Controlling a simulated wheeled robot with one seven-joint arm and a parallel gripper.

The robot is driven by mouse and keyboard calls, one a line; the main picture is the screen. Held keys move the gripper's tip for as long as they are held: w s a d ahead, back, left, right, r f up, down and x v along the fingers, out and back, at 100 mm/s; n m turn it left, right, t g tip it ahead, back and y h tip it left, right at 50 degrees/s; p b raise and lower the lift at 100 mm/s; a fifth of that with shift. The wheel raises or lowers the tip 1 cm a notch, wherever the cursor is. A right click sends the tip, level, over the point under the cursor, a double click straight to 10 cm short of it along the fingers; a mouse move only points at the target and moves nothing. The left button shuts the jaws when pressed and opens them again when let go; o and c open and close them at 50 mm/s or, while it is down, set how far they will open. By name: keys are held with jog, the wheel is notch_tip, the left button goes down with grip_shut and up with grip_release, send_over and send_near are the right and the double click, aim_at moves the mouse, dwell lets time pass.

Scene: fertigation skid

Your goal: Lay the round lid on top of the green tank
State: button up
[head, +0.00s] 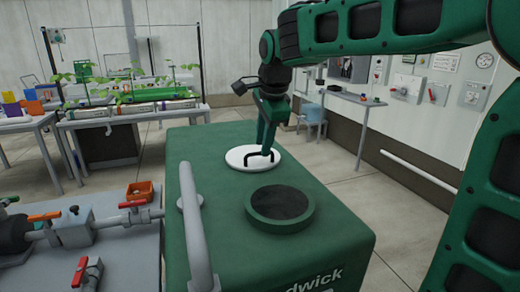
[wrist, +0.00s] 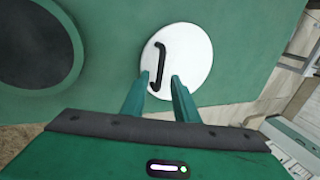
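The round white lid (head: 240,158) with a black bar handle lies flat on top of the green tank (head: 335,215), behind the tank's round dark opening (head: 280,205). In the wrist view the lid (wrist: 195,55) is right of the opening (wrist: 35,45). My gripper (head: 267,150) points down over the lid at its handle. In the wrist view my gripper (wrist: 160,85) is open, its fingers apart with the near end of the handle (wrist: 157,68) between their tips. I cannot tell whether a finger touches the handle.
A grey pipe (head: 195,225) arches along the tank's left side. Plant trays (head: 150,105) are on a table behind. Floor is free behind and right of the tank.

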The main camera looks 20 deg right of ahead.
jog(key=v, duration=0.9)
jog(key=shift+r, duration=0.15)
